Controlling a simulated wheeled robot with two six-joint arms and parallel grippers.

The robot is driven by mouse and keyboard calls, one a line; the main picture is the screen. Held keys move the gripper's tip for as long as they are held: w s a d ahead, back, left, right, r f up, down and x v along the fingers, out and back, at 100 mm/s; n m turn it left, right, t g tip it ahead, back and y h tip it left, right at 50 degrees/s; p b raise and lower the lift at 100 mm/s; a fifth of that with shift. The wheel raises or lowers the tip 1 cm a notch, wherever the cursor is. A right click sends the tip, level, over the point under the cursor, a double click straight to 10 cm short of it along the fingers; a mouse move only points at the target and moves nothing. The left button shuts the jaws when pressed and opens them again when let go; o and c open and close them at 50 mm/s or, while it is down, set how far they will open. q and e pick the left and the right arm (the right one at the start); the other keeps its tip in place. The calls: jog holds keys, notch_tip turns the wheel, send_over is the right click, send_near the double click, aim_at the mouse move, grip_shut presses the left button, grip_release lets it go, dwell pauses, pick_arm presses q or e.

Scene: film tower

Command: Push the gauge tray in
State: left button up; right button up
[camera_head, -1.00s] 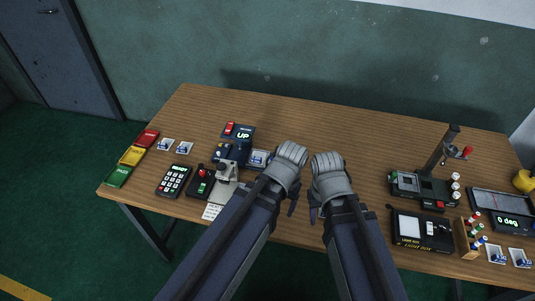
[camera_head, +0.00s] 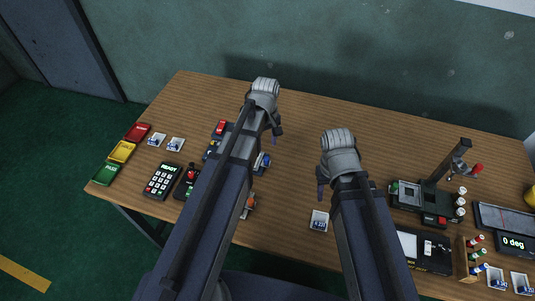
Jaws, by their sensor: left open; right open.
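I cannot tell for sure which device holds the gauge tray. A blue device (camera_head: 212,151) with a red switch block (camera_head: 221,128) stands left of centre, mostly hidden behind my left arm. At the right edge is a device reading "0 deg" (camera_head: 513,243) with a flat grey panel (camera_head: 507,219). My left gripper (camera_head: 275,134) is over the middle of the table, beyond the blue device, open with nothing visible in it. My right gripper (camera_head: 320,188) is nearer, right of centre, open, apart from the devices. Both jaws are partly hidden by my wrists.
A small white dish (camera_head: 319,220) lies left of my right forearm. A keypad reading "READY" (camera_head: 163,181) and red, yellow and green trays (camera_head: 122,151) are left. A stand (camera_head: 450,162), a light box (camera_head: 424,249) and a vial rack (camera_head: 466,258) are right. The back centre is clear.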

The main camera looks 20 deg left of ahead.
aim_at(266, 158)
pick_arm(q)
jog(key=shift+f+b, duration=3.7)
jog(key=shift+f, duration=0.2)
pick_arm(e)
jog(key=shift+f, duration=3.85)
pick_arm(q)
jog(key=shift+r, duration=0.1)
jog(key=shift+c, duration=0.2)
grip_shut()
